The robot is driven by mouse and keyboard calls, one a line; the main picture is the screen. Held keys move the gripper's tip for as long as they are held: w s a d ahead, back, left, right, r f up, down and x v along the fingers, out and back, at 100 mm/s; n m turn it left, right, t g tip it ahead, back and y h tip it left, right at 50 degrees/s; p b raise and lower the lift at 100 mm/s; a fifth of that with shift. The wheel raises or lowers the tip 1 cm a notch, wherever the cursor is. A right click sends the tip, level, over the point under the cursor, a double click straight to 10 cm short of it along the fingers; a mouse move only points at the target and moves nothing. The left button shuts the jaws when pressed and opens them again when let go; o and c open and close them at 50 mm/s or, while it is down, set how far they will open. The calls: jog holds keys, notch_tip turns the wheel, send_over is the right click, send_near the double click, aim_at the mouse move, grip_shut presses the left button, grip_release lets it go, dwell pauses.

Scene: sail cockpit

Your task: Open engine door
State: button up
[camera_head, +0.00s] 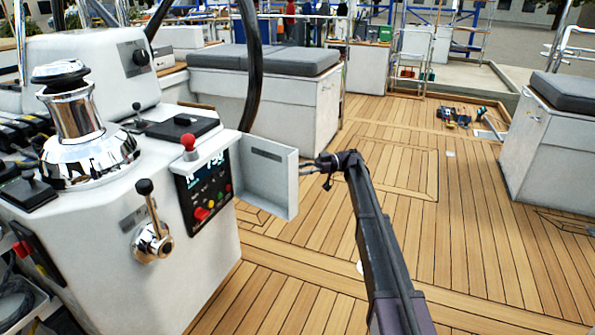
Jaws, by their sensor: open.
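The engine door (275,190) is a pale grey rectangular flap on the right side of the white console. It stands swung out from the console, showing its recessed face and a dark slot near the top. Beside it, the engine panel (205,185) is uncovered, with a lit display, small buttons and a red knob. My gripper (308,170) is open, just right of the door's free edge. Its fingers point left toward that edge. I cannot tell whether they touch it. Nothing shows between the fingers.
A chrome winch (80,130) and a throttle lever (150,220) are on the console. A dark wheel rim (252,65) rises behind the door. Cushioned benches (265,100) stand at the back and right (545,150). Tools (460,115) lie on the far deck. The teak deck (470,240) is mostly clear.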

jog(key=v, duration=0.5)
jog(key=shift+d, duration=0.1)
